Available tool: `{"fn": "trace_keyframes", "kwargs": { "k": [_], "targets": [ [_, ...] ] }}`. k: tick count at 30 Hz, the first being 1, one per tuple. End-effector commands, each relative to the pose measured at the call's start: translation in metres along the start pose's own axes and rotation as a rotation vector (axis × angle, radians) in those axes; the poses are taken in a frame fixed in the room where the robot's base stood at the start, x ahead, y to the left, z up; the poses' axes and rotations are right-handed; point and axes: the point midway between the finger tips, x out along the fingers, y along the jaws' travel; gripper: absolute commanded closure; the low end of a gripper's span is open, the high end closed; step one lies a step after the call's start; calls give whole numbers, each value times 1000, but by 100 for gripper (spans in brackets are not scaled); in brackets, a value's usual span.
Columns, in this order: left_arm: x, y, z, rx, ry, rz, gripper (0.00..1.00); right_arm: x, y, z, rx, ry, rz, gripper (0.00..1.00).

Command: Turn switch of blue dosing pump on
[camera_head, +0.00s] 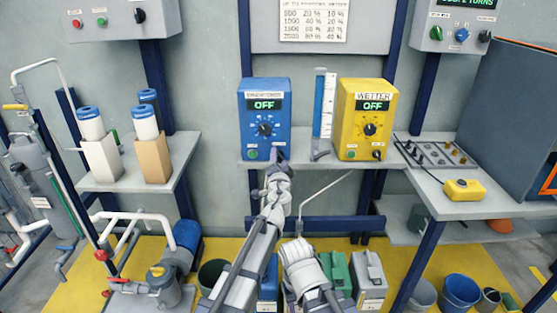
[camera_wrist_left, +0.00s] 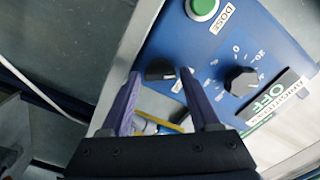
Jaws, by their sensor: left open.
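The blue dosing pump (camera_head: 284,103) stands on the middle shelf, and its display reads OFF. A black dial is in the middle of its face, with a green button (camera_head: 252,154) at lower left. The pump's small black switch (camera_wrist_left: 158,70) shows in the left wrist view, beside the green DOSE button (camera_wrist_left: 203,8) and the dial (camera_wrist_left: 241,80). My left gripper (camera_head: 277,154) is at the pump's lower right and hides the switch in the head view. In the wrist view its open purple fingers (camera_wrist_left: 159,74) have the switch between their tips; I cannot tell whether they touch it.
A yellow WETTER pump (camera_head: 385,100), also reading OFF, stands to the right, past a blue-and-white gauge tube (camera_head: 324,105). White cylinders with blue caps (camera_head: 91,125) are on the left shelf. A yellow box (camera_head: 464,190) lies on the right shelf.

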Motion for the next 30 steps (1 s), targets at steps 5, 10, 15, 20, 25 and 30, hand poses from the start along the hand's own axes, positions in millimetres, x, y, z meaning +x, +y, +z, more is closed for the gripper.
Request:
{"fn": "trace_keyframes", "kwargs": {
  "k": [5,10,15,20,25,30],
  "targets": [
    [0,0,0,0,0,0,53,0,0,0,0,0,0,50],
    [0,0,0,0,0,0,72,0,0,0,0,0,0,50],
    [0,0,0,0,0,0,92,0,0,0,0,0,0,50],
    [0,0,0,0,0,0,100,0,0,0,0,0,0,50],
    [0,0,0,17,0,0,100,0,0,0,0,0,0,50],
    [0,0,0,84,0,0,100,0,0,0,0,0,0,50]
  ]
}}
